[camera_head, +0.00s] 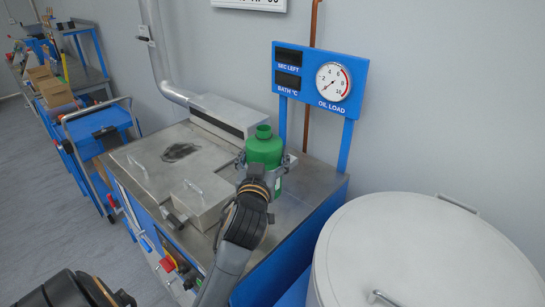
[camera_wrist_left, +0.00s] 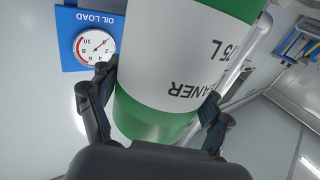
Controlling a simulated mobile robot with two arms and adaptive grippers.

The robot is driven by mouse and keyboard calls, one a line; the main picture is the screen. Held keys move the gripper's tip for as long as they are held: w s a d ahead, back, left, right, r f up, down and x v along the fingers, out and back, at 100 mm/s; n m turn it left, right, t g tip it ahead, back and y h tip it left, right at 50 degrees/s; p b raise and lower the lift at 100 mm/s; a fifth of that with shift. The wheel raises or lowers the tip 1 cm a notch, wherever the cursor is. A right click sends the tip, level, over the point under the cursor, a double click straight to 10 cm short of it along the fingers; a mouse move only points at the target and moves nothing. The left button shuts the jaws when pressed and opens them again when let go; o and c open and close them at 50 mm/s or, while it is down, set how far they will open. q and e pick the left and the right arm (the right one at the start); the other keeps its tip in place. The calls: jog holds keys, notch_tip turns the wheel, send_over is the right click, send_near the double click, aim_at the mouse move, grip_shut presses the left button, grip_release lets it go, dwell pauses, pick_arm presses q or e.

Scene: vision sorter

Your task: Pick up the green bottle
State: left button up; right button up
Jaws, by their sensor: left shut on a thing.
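The green bottle (camera_head: 264,148) stands upright at the right part of the steel worktop, in front of the blue gauge panel. My left gripper (camera_head: 263,164) is shut on it, with one finger on each side of its body. The arm hides part of the bottle's lower front, and I cannot tell whether its base touches the worktop. In the left wrist view the bottle (camera_wrist_left: 180,65) fills the middle, with a white label band between green parts. The dark fingers of my left gripper (camera_wrist_left: 155,108) flank it. My right gripper is not in view.
The steel worktop (camera_head: 300,200) has a lidded box (camera_head: 200,200) left of the bottle. The blue gauge panel (camera_head: 318,78) stands close behind. A large round grey lid (camera_head: 420,250) is at the right front. A blue cart (camera_head: 100,130) is at the far left.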

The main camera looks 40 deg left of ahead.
aim_at(250, 155)
pick_arm(q)
jog(key=shift+s+a+r, duration=0.1)
jog(key=shift+s+r, duration=0.25)
jog(key=shift+s, duration=0.35)
jog(key=shift+s+r, duration=0.3)
jog(key=shift+s, duration=0.35)
jog(key=shift+s+a+r, duration=0.1)
jog(key=shift+s+r, duration=0.25)
jog(key=shift+s, duration=0.35)
jog(key=shift+s+r, duration=0.2)
jog(key=shift+s, duration=0.2)
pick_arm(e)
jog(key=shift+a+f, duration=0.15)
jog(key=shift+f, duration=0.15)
